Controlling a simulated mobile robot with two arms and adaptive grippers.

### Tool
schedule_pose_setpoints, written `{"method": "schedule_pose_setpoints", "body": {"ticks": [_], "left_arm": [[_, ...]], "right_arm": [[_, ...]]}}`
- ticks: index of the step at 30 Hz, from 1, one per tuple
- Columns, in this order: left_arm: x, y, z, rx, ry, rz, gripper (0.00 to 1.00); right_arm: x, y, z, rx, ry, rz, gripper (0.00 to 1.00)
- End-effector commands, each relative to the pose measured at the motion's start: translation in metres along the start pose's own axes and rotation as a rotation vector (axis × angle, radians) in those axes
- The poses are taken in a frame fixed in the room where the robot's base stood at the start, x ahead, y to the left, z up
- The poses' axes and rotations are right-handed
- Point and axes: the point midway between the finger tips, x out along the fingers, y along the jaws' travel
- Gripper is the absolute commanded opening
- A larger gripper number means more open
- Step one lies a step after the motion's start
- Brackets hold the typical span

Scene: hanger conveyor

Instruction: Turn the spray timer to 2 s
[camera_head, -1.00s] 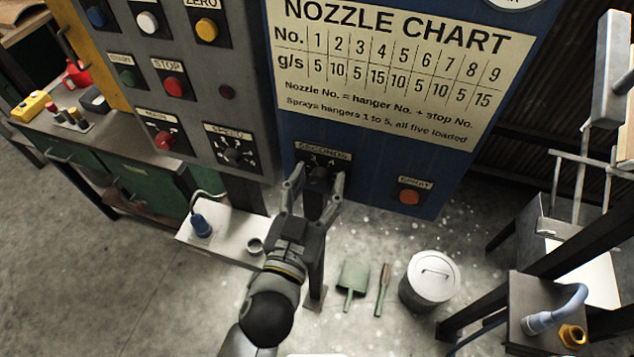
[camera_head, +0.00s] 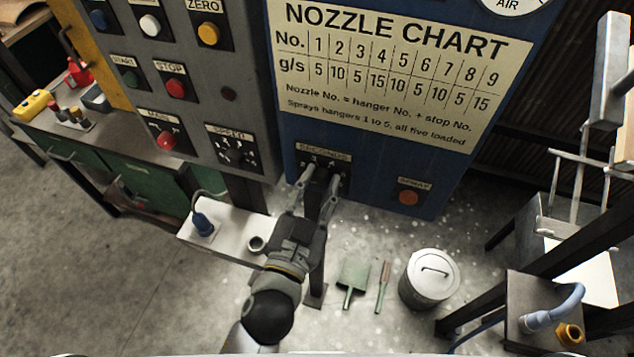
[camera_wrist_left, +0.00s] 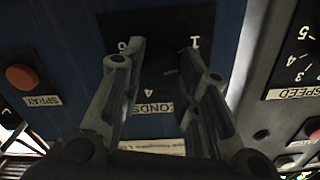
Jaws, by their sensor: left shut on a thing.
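The spray timer is a dark knob on a dial plate labelled SECONDS (camera_head: 323,147), low on the blue panel (camera_head: 400,165). My left gripper (camera_head: 322,180) reaches up to it from below, its two fingers closed on the knob's sides. In the left wrist view the timer knob (camera_wrist_left: 160,58) sits between the fingertips (camera_wrist_left: 163,48). Dial marks 0, 1 and 4 show around it there, and the SECONDS label is partly covered by a finger. I cannot tell which mark the knob points at. My right gripper is not in view.
The orange SPRAY button (camera_head: 408,197) is to the right of the timer. The SPEED dial (camera_head: 235,150) is on the grey panel to the left. A nozzle chart (camera_head: 395,80) is above. A white table (camera_head: 225,232), a dustpan (camera_head: 353,275) and a lidded bin (camera_head: 430,280) are below.

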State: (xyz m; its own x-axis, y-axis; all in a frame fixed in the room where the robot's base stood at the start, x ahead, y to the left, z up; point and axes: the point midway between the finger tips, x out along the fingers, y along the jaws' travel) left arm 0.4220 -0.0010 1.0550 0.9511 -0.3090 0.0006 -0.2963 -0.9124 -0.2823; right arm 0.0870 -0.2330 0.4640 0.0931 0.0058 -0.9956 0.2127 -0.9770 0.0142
Motion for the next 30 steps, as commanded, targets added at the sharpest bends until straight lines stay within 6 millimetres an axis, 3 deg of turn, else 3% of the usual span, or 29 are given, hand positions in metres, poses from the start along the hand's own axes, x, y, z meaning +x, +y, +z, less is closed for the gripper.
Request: {"method": "schedule_pose_setpoints", "body": {"ticks": [15, 30], "left_arm": [[0.0, 0.0, -0.001, 0.409, 0.0, 0.0, 0.06], [0.0, 0.0, 0.0, 0.551, 0.0, 0.0, 0.06]], "right_arm": [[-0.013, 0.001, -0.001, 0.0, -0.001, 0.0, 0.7], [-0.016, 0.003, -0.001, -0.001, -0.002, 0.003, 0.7]]}}
